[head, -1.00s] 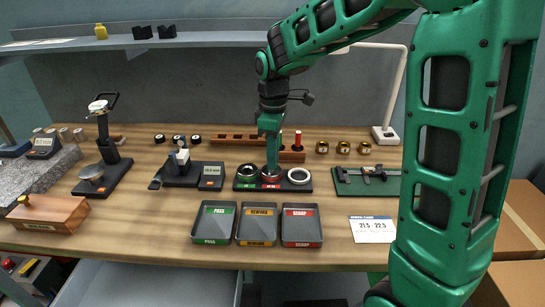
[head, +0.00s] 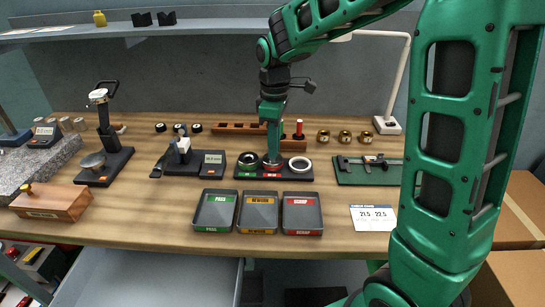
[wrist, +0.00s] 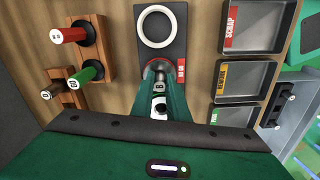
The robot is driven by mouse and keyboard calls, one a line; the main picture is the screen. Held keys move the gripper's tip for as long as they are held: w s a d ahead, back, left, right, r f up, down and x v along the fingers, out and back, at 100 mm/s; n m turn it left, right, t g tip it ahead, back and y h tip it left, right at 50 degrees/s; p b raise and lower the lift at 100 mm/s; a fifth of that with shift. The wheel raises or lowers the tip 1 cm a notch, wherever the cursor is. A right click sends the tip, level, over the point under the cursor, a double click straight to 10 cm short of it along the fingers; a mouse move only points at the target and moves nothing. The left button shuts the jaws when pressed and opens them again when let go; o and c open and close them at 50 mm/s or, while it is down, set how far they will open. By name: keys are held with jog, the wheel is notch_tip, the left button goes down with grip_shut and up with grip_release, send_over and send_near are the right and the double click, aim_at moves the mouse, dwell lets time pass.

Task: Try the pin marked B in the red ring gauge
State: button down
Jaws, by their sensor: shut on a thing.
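My gripper (wrist: 160,100) is shut on the pin marked B (wrist: 158,87), whose lettered end shows between the green fingers in the wrist view. The fingertips are right over the red ring gauge (wrist: 153,69), the middle seat of a dark block with a red label. In the head view my gripper (head: 272,150) points straight down at this ring gauge (head: 271,167). The fingers hide the pin's lower part, so I cannot tell how deep it sits in the ring.
A white ring (head: 299,165) and a green-labelled ring (head: 248,161) flank it on the same block. PASS (head: 214,212), REWORK (head: 257,213) and SCRAP (head: 302,214) trays lie in front.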

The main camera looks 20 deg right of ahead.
jog(key=shift+r, duration=1.6)
dwell(0.3)
jog(key=shift+r, duration=2.4)
